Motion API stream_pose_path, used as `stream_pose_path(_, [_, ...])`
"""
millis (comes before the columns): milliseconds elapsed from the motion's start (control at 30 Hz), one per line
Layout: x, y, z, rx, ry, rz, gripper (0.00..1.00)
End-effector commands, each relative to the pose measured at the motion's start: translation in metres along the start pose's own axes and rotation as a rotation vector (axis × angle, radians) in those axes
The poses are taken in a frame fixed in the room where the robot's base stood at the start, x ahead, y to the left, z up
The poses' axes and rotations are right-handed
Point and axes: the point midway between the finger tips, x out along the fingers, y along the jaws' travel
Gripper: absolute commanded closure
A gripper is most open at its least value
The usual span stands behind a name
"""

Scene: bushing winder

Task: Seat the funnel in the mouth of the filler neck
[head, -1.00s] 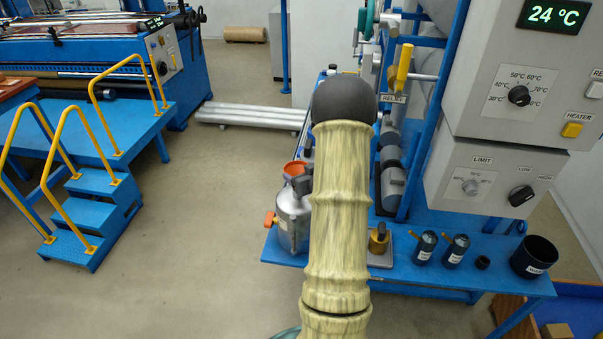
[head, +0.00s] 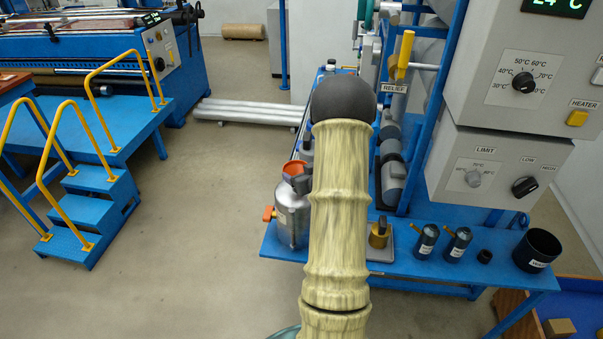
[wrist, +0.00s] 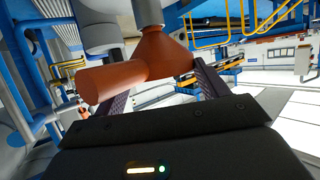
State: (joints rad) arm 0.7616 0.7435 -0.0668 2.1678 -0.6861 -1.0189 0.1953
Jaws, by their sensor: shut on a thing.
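The orange funnel (head: 293,167) shows in the head view just above the silver can (head: 291,218), left of my arm. My gripper (wrist: 156,72) is shut on the funnel. A grey cylinder (wrist: 100,32) is beside the spout. The spout's tip is out of frame. I cannot tell which part is the filler neck or whether the spout is in it.
The can has an orange tap (head: 268,214) on its side and stands on a blue bench (head: 420,277). A brass-coloured part (head: 379,236), small dark canisters (head: 427,241) and a black cup (head: 537,250) are to the right. Grey control boxes (head: 500,165) rise behind.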

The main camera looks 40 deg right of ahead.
Motion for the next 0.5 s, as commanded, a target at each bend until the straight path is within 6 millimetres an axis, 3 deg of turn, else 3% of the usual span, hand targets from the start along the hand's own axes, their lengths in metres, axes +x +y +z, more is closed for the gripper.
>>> stream_pose_path(500, [0.0025,0.0001,0.0061,0.000,0.000,0.000,0.49])
